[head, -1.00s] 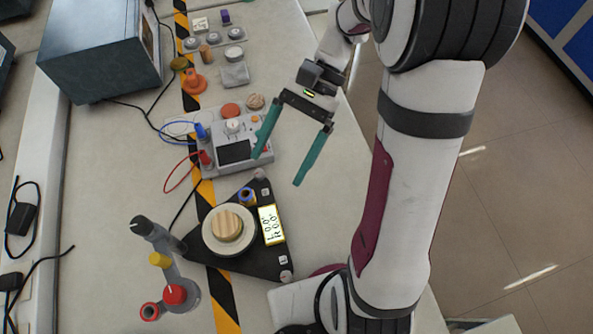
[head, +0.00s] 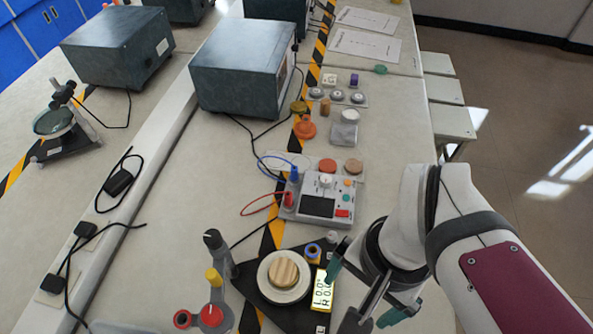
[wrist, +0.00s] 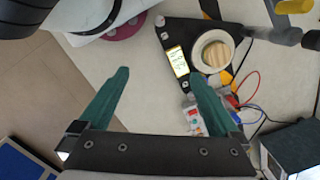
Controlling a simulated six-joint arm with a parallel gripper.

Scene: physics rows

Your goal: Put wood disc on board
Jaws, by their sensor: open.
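A pale striped wood disc (head: 284,271) lies on the round white plate of a black triangular device (head: 257,291); it also shows in the wrist view (wrist: 216,55). A second, browner wood disc (head: 353,166) lies beside an orange-red disc (head: 327,166) on a pale flat board (head: 341,174) behind the meter box. My gripper (wrist: 158,72) has teal fingers spread apart with nothing between them. In the head view it is right of the black device, partly hidden by my arm. In the wrist view, the plate and pale disc are beyond the right finger.
A meter box (head: 319,201) with red and blue leads stands behind the black device. A grey post stand with red and yellow knobs (head: 213,294) is close on its left.

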